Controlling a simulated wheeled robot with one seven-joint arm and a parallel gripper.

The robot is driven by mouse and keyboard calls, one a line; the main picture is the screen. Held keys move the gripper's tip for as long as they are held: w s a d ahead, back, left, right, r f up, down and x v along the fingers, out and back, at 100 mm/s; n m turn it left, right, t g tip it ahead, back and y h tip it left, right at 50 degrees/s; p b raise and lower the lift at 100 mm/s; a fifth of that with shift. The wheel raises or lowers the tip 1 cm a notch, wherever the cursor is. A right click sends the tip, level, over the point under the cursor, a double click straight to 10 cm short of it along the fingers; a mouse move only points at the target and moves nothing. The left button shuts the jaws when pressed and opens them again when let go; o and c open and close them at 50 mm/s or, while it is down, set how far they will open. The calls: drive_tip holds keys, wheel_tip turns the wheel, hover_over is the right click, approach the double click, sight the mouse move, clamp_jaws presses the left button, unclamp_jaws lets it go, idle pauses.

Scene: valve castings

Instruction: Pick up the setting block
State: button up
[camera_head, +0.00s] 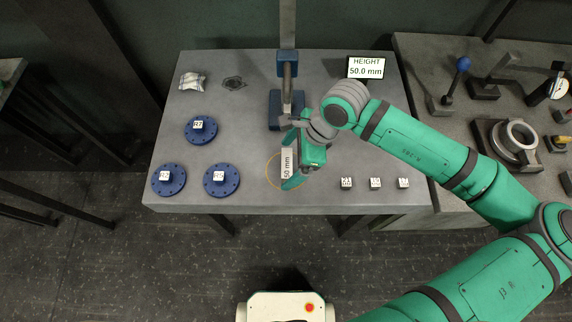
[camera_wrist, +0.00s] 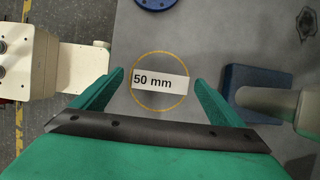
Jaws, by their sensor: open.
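The setting block (camera_head: 288,165) is a pale block marked "50 mm". It lies on the grey table inside a thin orange circle. In the wrist view the block (camera_wrist: 160,81) sits between my fingers, lying across the gap, with clear space at both ends. My gripper (camera_wrist: 152,80) is open, with green fingers and nothing held. In the head view my gripper (camera_head: 293,160) is over the block, and the arm covers part of the area to its right. I cannot tell how far the fingertips are above the table.
A gauge stand with a blue base (camera_head: 275,112) stands just behind the block. A display (camera_head: 366,67) reads "HEIGHT 50.0 mm". Blue flanges (camera_head: 221,180) lie left, small labelled blocks (camera_head: 375,183) right. A rag (camera_head: 192,81) is at back left. A second table (camera_head: 420,70) holds castings.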

drive_tip(key=shift+x, duration=1.05)
drive_tip(key=shift+w+d+f, duration=0.1)
drive_tip(key=shift+w, duration=0.15)
drive_tip(key=c, duration=0.3)
drive_tip(key=shift+s+d, duration=0.1)
drive_tip(key=shift+s, duration=0.05)
drive_tip(key=c, duration=1.8)
